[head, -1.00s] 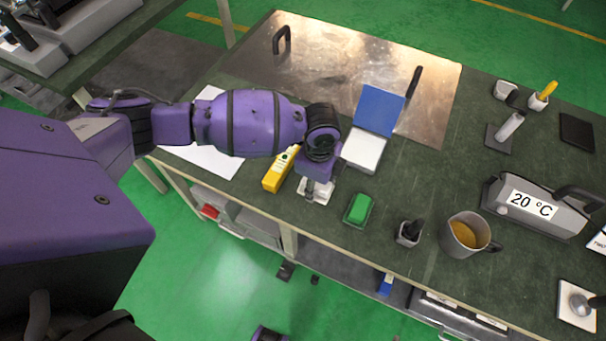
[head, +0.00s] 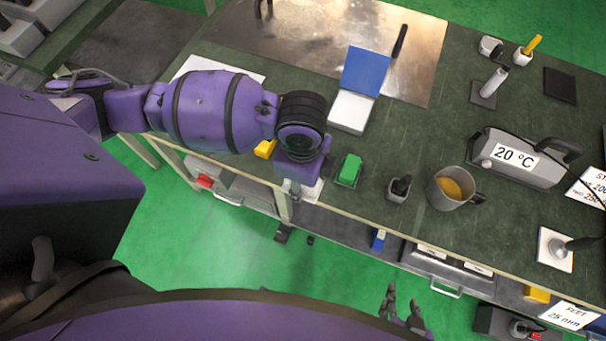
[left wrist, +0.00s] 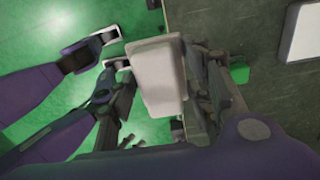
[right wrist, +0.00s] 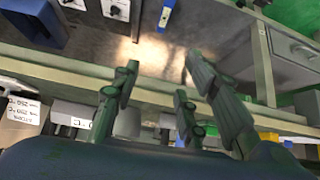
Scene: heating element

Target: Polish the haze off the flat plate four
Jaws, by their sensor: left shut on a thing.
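A wide, shiny metal plate (head: 300,42) with dark handles lies flat at the back of the bench; blotchy bright and brownish areas show on it, and I see no number four. My left gripper (head: 298,190) is at the bench's front edge, well in front of the plate. It is shut on a white block (left wrist: 157,75), which sits between the fingers in the left wrist view and is mostly hidden in the head view. My right gripper (head: 403,308) is empty, low in front of the bench; its fingers stand apart in the right wrist view (right wrist: 160,80).
A blue-and-white open case (head: 350,110) stands before the plate. A green block (head: 349,170), small grey pot (head: 398,188), mug (head: 455,187) and grey heater marked 20 °C (head: 520,155) stand to the right. A yellow object (head: 265,149) is partly hidden by my left arm.

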